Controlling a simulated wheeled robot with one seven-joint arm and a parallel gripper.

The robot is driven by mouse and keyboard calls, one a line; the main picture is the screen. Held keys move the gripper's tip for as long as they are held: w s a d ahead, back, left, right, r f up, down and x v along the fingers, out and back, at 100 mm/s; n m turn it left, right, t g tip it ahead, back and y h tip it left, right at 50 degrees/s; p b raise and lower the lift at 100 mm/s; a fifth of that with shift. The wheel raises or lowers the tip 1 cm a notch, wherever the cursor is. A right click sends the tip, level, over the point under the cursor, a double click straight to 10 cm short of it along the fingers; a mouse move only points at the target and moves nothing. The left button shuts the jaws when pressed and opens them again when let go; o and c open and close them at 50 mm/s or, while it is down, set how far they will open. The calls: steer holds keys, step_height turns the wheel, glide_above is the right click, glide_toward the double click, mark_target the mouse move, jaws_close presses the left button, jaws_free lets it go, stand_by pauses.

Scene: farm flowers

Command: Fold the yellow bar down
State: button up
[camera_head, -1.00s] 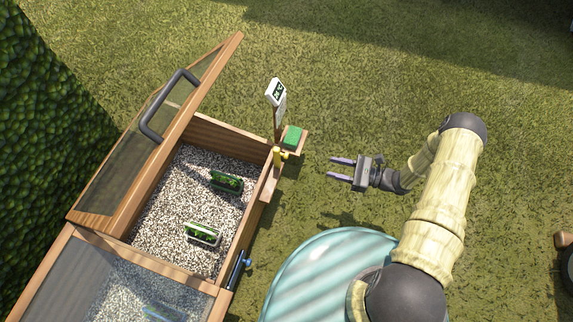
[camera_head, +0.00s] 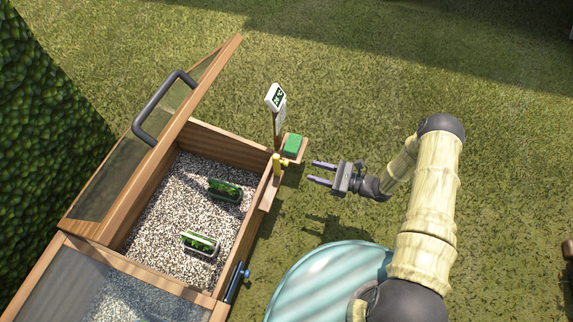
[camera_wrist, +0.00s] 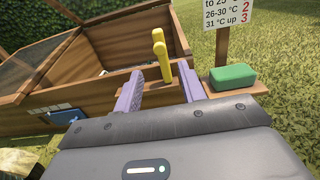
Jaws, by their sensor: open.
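The yellow bar (camera_wrist: 161,55) stands upright on the side wall of the wooden cold frame in the wrist view. In the head view the yellow bar (camera_head: 277,164) is a small yellow piece at the frame's right edge, near the sign. My gripper (camera_head: 317,173) is open and empty, to the right of the bar and apart from it in the head view. In the wrist view my gripper's two purple fingers (camera_wrist: 160,90) point toward the bar, which shows between and beyond them.
A green block (camera_head: 292,144) sits on a small shelf beside a sign (camera_head: 276,97). A blue bar (camera_head: 236,281) is on the frame's side. Planters (camera_head: 199,243) stand on gravel.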

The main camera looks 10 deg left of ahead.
mark_target(287, 163)
steer(key=a+b, duration=0.1)
steer(key=a, duration=0.2)
steer(key=a+b, duration=0.1)
steer(key=a, duration=0.3)
steer(key=a+b, duration=0.2)
steer(key=a, duration=0.1)
steer(key=shift+w+a, duration=0.4)
jaws_close()
